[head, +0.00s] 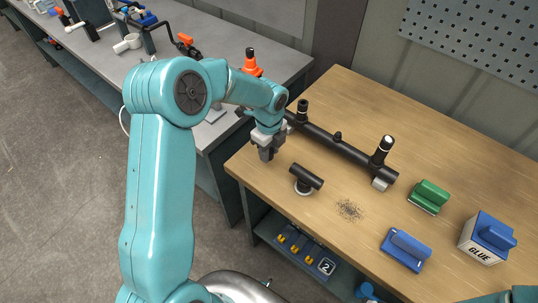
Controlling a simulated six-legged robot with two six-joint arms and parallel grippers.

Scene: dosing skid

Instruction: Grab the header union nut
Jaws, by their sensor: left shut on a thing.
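My left gripper (266,154) points down over the left edge of the wooden bench, beside the left end of the black header pipe (335,146). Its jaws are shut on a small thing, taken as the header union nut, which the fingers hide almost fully. The header lies across the bench with upright stubs, two of them with white bands. A black tee fitting (307,177) with a pale ring under it lies in front of the header. My right gripper is out of view.
A grey bench (220,40) with piping and an orange cone-shaped item (252,65) stands behind left. The bench's back right is clear.

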